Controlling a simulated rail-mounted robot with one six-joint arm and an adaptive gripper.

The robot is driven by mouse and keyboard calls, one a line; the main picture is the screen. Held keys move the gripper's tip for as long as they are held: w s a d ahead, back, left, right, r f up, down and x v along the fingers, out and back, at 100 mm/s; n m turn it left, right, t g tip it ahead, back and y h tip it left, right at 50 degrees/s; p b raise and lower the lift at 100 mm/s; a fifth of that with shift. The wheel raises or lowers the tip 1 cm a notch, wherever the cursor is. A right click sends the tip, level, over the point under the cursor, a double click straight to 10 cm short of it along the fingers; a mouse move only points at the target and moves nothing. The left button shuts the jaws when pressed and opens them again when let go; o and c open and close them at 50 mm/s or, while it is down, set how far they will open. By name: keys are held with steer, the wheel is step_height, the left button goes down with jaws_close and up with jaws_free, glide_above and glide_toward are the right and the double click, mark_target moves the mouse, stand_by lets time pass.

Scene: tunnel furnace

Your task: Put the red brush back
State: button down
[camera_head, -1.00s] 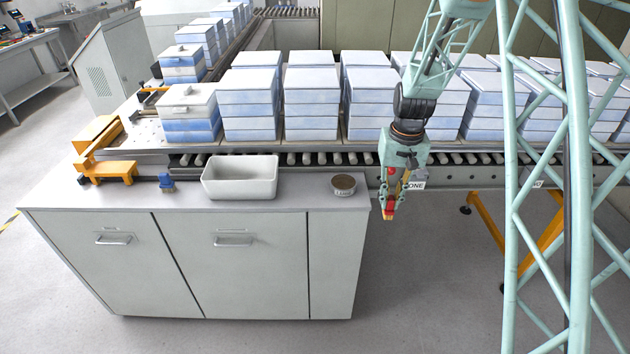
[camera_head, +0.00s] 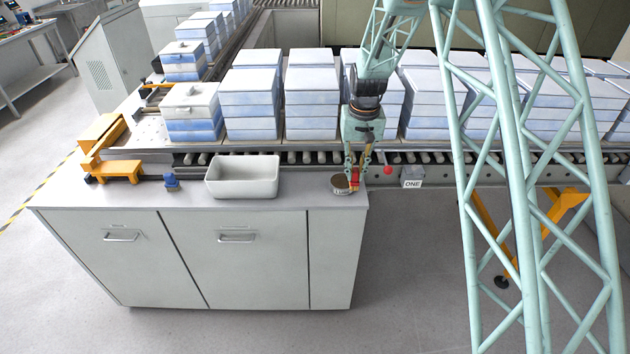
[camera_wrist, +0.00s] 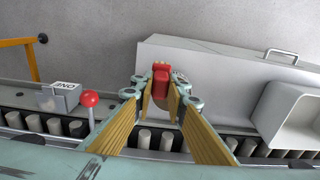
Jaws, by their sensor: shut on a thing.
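My gripper (camera_head: 356,180) is shut on the red brush (camera_head: 354,179) and holds it over the right end of the grey cabinet top (camera_head: 300,193). In the wrist view the red brush (camera_wrist: 161,80) sits between the fingertips. A small round tin (camera_head: 340,185) stands on the cabinet top just left of the brush in the head view. I cannot tell whether the brush touches the tin or the top. A white rectangular tray (camera_head: 243,190) sits farther left on the top. A blue item (camera_head: 171,182) stands left of the tray.
A yellow fixture (camera_head: 112,165) occupies the left end of the cabinet top. Behind runs a roller conveyor with stacked white-blue boxes (camera_head: 250,95). A red ball knob (camera_head: 388,170) and a "ONE" sign (camera_head: 412,183) are right of my gripper. The top's front strip is clear.

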steer(key=w+a, duration=0.3)
steer(key=a, duration=0.3)
steer(key=w+a+f, duration=0.1)
steer(key=w+a, duration=0.3)
steer(key=a, duration=0.3)
steer(key=shift+w+f+p, duration=0.2)
steer(key=shift+w+p, duration=0.05)
steer(key=shift+p, duration=0.2)
steer(key=shift+a, duration=0.2)
steer(key=shift+w+a+f, duration=0.1)
steer(key=shift+a+f, duration=0.05)
steer(key=shift+f, duration=0.75)
steer(key=shift+w+a+f, duration=0.1)
steer(key=shift+f, duration=0.8)
steer(key=shift+f, duration=0.15)
steer(key=c, duration=3)
jaws_free()
steer(key=o, duration=0.4)
steer(key=shift+o, duration=0.2)
